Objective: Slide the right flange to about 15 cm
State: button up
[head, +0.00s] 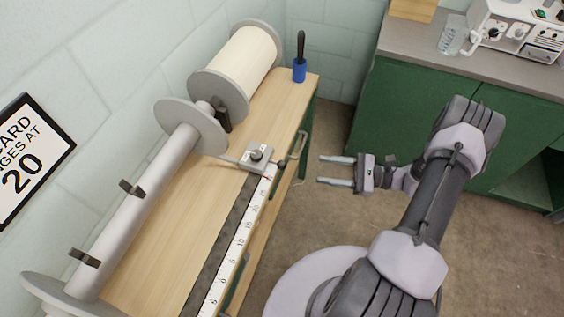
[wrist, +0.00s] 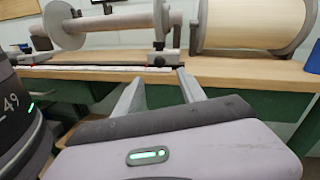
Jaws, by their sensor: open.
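The right flange (head: 190,126) is a grey disc on the far end of the bare grey beam (head: 150,190); it also shows in the wrist view (wrist: 161,15). The left flange (head: 50,294) is at the near end of the beam and is cut off in the head view. A grey block with a dark knob (head: 257,157) sits beside the right flange, at the far end of the white numbered scale (head: 238,243). An arm links block and flange. My gripper (head: 321,170) is open and empty, off the bench front, to the right of the block and apart from it.
A spool of cream yarn (head: 241,60) stands at the bench's far end, near a blue holder (head: 299,70). A looped handle (head: 297,146) sticks out at the bench edge (head: 283,130). A wall sign (head: 30,160) shows "20". A green cabinet (head: 400,105) stands behind my arm.

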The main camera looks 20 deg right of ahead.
aim_at(282, 165)
jog(key=b+x, duration=0.2)
jog(key=x, duration=1.1)
jog(key=shift+a+f+b, duration=0.1)
jog(key=shift+a+b, duration=0.1)
jog(key=shift+b, duration=0.1)
grip_shut()
dwell(0.5)
